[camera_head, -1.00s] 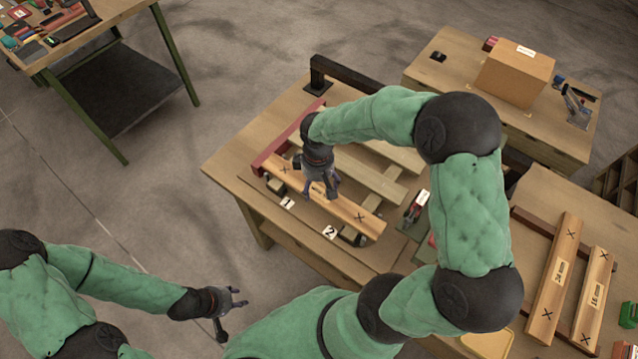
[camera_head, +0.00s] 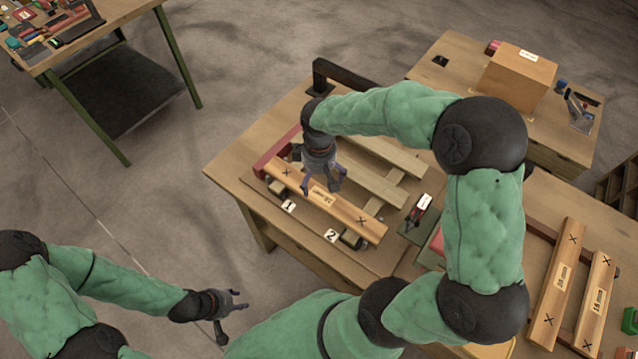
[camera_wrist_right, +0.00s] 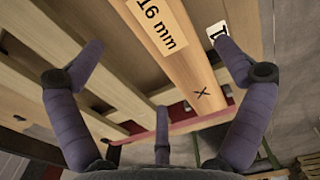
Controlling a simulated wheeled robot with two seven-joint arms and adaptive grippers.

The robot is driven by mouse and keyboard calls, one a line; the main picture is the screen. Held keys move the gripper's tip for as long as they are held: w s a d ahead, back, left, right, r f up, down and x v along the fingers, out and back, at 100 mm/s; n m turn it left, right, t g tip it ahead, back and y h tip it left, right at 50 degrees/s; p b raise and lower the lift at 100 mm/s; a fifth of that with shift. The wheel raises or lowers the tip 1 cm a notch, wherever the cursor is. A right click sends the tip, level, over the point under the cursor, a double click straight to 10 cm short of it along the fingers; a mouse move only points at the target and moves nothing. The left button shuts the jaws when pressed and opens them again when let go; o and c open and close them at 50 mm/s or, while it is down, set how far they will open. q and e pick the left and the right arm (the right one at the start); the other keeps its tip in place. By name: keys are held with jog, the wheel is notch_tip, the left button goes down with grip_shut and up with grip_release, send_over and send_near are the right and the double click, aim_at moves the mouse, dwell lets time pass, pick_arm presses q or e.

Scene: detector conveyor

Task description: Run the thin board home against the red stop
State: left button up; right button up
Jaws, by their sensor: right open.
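The thin board (camera_head: 347,212) is pale wood with X marks and a label that reads 16 mm in the right wrist view (camera_wrist_right: 180,55). It lies across the jig on the middle table, along its front side. Its left end is at the red stop (camera_head: 267,164); I cannot tell whether they touch. The red stop also shows in the right wrist view (camera_wrist_right: 150,142). My right gripper (camera_head: 322,186) is open above the board, fingers spread and empty; it also shows in its wrist view (camera_wrist_right: 165,60). My left gripper (camera_head: 236,306) is open and empty, away from the table.
Two labelled boards (camera_head: 558,275) (camera_head: 597,290) lie on a rack at the right. A dark bracket (camera_head: 350,73) stands behind the jig. Number cards 1 (camera_head: 289,206) and 2 (camera_head: 331,236) sit along the front. A cardboard box (camera_head: 515,76) is on the back table.

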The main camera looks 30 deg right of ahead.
aim_at(319, 189)
notch_tip(319, 189, up, 7)
dwell(0.3)
dwell(0.5)
